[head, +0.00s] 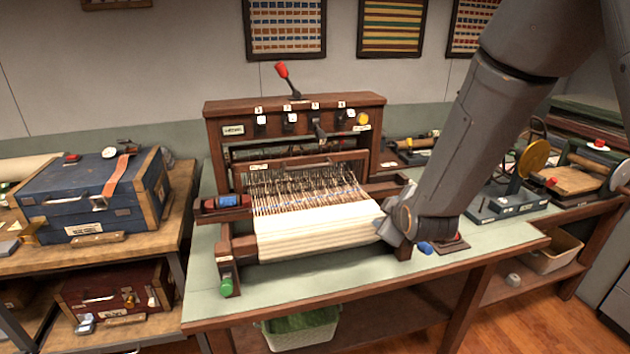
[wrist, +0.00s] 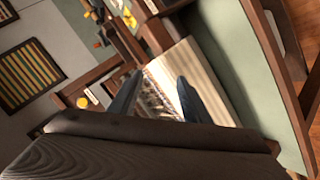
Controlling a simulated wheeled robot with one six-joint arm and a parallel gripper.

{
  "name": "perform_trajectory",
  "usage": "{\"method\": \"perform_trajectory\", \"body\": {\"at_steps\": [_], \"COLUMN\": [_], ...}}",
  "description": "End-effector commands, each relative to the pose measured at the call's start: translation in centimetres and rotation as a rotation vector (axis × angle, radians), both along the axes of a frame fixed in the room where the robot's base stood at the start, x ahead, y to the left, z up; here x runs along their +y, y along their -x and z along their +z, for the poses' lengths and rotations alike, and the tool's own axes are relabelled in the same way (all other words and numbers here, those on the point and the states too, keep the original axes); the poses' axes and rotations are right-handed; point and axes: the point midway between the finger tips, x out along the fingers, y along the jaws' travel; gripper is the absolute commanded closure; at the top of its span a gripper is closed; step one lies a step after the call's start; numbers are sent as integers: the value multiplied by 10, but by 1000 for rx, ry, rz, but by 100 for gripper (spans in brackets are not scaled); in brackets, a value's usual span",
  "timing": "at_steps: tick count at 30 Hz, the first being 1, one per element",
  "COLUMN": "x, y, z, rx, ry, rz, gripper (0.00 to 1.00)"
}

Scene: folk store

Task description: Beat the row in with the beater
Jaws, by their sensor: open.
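The wooden loom (head: 215,128) stands on the green-topped table. A cream woven cloth (head: 315,228) lies over its front, with the warp threads behind it. A dark wooden crossbar, apparently the beater (head: 348,160), spans the loom behind the threads. A boat-shaped shuttle with a blue winding (head: 228,201) sits at the loom's left side. My gripper (head: 388,226) is at the cloth's right front edge; the arm hides the loom's right front. In the wrist view my gripper (wrist: 158,84) is open, its fingers apart over the cloth (wrist: 198,70) and threads. Nothing shows between them.
A red-knobbed lever (head: 282,71) rises above the loom. A green knob (head: 226,286) is at its front left, and a blue one (head: 425,248) lies right of my gripper. A blue case (head: 90,198) stands left; devices crowd the right. The table's front strip is clear.

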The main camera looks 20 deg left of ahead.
Motion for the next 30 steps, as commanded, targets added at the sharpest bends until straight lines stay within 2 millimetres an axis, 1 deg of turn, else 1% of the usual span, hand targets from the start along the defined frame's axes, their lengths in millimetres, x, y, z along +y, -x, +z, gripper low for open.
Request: {"method": "perform_trajectory", "body": {"at_steps": [1, 2, 3, 6, 9, 10, 13, 17, 22, 30], "x": [34, 51, 73, 119, 151, 159, 174, 181, 188, 202], "y": [-7, -12, -16, -18, -14, -12, -8, -8, -19, -44], "z": [6, 10, 15, 26, 34, 35, 39, 43, 42, 42], "rx": [-103, -172, -261, -462, -617, -653, -736, -776, -778, -776], "ry": [46, 75, 113, 197, 261, 276, 311, 328, 328, 327], "rz": [88, 134, 188, 291, 348, 359, 381, 387, 387, 385], "gripper": [56, 56, 56, 56, 56, 56, 56, 56, 56, 56]}}
